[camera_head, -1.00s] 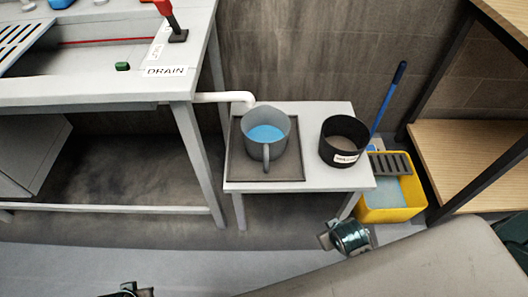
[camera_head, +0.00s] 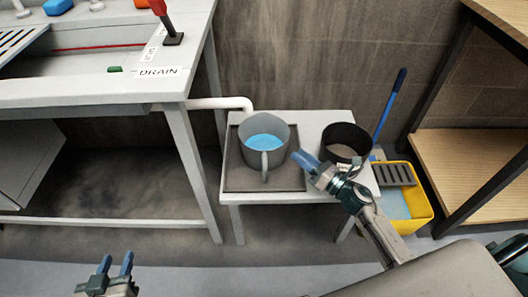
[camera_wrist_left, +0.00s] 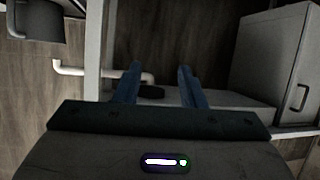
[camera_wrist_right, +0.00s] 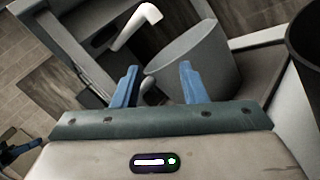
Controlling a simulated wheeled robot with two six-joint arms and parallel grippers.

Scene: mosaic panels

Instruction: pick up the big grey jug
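The big grey jug (camera_head: 276,134) stands upright on a dark square tray (camera_head: 232,177) on a small white table. It holds blue liquid, and its handle (camera_head: 264,166) faces me. My right gripper (camera_head: 301,160) is to the right of the handle, its blue fingers pointing toward the jug. In the right wrist view the jug (camera_wrist_right: 206,60) and part of its handle lie beyond the open, empty fingers (camera_wrist_right: 158,82). My left gripper (camera_head: 117,264) is low at the bottom left, open and empty, far from the jug. It also shows open in the left wrist view (camera_wrist_left: 159,82).
A black bucket (camera_head: 345,137) stands on the table right of the jug, partly behind my right gripper. A white pipe (camera_head: 222,103) ends just above the jug's left side. A yellow mop bucket (camera_head: 421,215) is on the floor at right. The grey sink bench (camera_head: 120,90) is at left.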

